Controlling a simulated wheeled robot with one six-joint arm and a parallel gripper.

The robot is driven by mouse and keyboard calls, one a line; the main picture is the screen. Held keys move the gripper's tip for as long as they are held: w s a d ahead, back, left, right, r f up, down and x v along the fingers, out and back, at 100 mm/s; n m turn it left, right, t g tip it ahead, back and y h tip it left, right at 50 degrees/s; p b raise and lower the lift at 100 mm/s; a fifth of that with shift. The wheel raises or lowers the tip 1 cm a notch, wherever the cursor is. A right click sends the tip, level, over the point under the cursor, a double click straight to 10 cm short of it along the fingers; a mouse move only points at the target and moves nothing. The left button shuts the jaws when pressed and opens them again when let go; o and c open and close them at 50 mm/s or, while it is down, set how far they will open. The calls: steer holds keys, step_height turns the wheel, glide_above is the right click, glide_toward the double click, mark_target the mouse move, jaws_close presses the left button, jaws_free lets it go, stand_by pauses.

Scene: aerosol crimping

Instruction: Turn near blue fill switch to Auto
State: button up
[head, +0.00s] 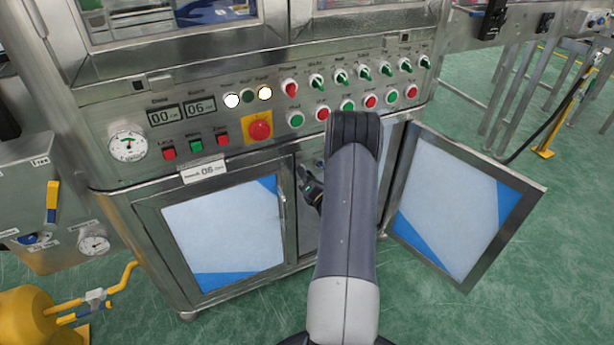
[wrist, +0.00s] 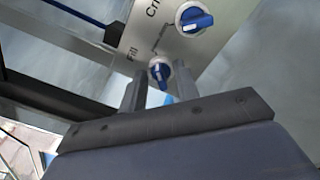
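The blue fill switch (wrist: 160,73) shows in the wrist view as a blue handle on a round white base, beside the label "Fill". Its handle stands roughly upright in the picture, with a small tilt. My gripper (wrist: 157,77) is open, with one finger at each side of this switch in the picture. Whether the fingers touch it I cannot tell. A second blue switch (wrist: 195,20), beside the partly cut-off label "Cri", sits farther up on the same plate, its handle nearly level. In the head view my arm reaches the open cabinet, and both blue switches are hidden.
The right cabinet door (head: 455,205) stands swung open, close to my arm; the left door (head: 222,235) is shut. Above is a control panel with a red emergency button (head: 260,126) and several switches.

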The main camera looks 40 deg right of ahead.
steer(key=shift+c, duration=0.2)
jaws_close()
steer(key=shift+n+b, duration=0.3)
steer(key=shift+w+a+n+b, duration=0.1)
steer(key=shift+a+n+b, duration=0.05)
steer(key=shift+n+b, duration=2.35)
steer(key=shift+s+a+n+b, duration=0.1)
steer(key=shift+a+n+b, duration=0.1)
steer(key=shift+n+b, duration=2.35)
steer(key=shift+w+a+n+b, duration=0.15)
steer(key=shift+n+b, duration=1.15)
steer(key=shift+n, duration=2.35)
steer(key=shift+o, duration=0.2)
jaws_free()
